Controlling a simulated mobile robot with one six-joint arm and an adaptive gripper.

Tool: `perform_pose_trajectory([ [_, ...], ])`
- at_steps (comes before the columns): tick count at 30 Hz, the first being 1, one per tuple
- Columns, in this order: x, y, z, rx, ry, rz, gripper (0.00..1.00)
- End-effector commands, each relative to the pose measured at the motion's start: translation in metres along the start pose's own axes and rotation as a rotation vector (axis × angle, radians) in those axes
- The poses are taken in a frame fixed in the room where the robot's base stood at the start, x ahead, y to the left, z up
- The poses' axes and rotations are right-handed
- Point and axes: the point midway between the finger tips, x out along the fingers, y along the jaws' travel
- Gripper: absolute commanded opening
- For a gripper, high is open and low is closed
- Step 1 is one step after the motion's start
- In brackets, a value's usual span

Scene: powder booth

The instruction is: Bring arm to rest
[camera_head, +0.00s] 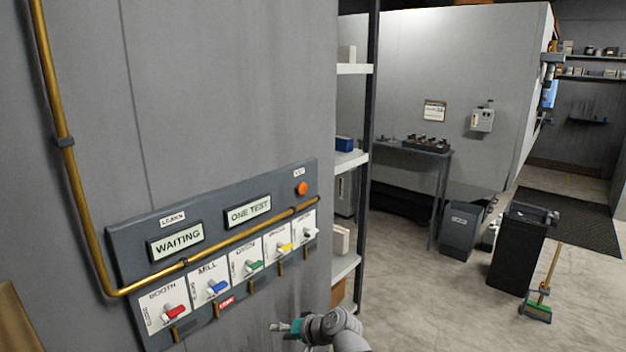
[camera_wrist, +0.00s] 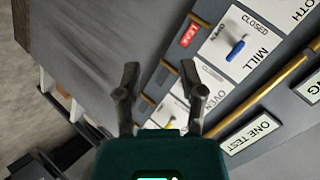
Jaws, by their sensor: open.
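My gripper (camera_head: 290,327) is at the lower middle of the head view, in front of the grey wall and just below the right part of the valve panel (camera_head: 130,236). In the wrist view my gripper (camera_wrist: 160,88) shows two dark fingers spread apart with nothing between them. Beyond the fingers the panel appears tilted, with the blue MILL handle (camera_wrist: 236,50) to the upper right. In the head view the panel carries the red BOOTH handle (camera_head: 175,312), the blue MILL handle (camera_head: 218,287), a green one (camera_head: 254,265) and a yellow one (camera_head: 286,247).
A brass pipe (camera_head: 78,200) runs down the wall and across the panel. White shelves (camera_head: 350,160) stand right of the wall. A table (camera_head: 415,150), a dark bin (camera_head: 517,245) and a broom (camera_head: 545,290) stand farther right. Open floor (camera_head: 420,300) lies between.

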Motion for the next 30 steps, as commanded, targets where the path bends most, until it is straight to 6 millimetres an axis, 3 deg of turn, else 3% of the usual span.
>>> perform_pose_trajectory([
  [8,-0.058,0.071,0.004,-0.1,-0.178,0.335,0.51],
  [18,-0.154,0.148,0.012,-0.095,-0.394,0.744,0.51],
  [24,-0.188,0.167,0.016,-0.071,-0.458,0.868,0.51],
  [30,-0.193,0.17,0.017,-0.066,-0.471,0.891,0.51],
])
